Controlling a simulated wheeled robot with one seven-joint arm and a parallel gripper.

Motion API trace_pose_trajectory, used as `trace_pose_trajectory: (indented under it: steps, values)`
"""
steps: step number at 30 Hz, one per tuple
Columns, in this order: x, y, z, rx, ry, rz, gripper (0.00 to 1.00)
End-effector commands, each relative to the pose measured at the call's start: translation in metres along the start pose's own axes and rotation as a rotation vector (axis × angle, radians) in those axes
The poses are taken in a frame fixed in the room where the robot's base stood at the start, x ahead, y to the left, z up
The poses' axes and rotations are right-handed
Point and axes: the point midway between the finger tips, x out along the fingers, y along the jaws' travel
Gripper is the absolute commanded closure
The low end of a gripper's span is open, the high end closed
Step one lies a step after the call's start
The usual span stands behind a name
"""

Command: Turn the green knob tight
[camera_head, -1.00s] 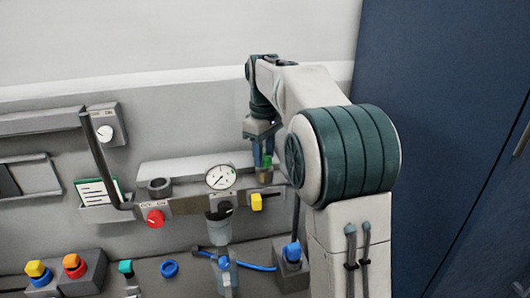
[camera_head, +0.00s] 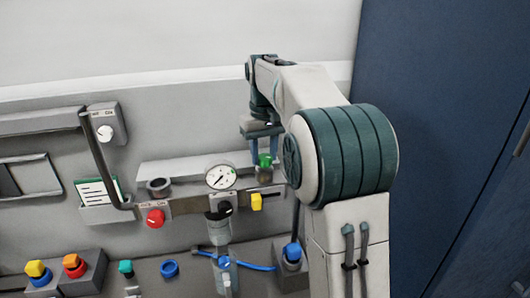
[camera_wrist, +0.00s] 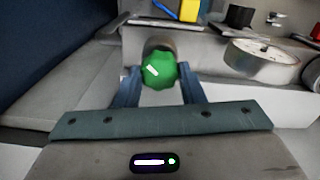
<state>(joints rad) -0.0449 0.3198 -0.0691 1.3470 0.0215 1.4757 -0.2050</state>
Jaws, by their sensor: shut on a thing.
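The green knob (camera_wrist: 158,71) has a scalloped rim and a white mark on its face. It sits on a grey round stem in the wrist view. In the head view the knob (camera_head: 265,160) is at the right end of the grey panel, beside the dial gauge. My gripper (camera_wrist: 159,77) is shut on the knob, with one blue finger on each side of it. The gripper also shows in the head view (camera_head: 264,152), coming down from above. The exact finger contact is partly hidden by the knob.
A round dial gauge (camera_head: 221,177) stands just left of the knob. A tall blue surface (camera_head: 450,130) stands at the right.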

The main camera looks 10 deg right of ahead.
Motion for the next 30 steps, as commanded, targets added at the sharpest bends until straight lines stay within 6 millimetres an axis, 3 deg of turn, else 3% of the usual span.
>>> trace_pose_trajectory:
  steps: [18, 30]
  values:
    - [-0.0007, 0.0003, 0.0000, 0.570, 0.001, 0.000, 0.87]
    - [-0.0008, 0.0003, 0.0000, 0.809, 0.002, -0.001, 0.87]
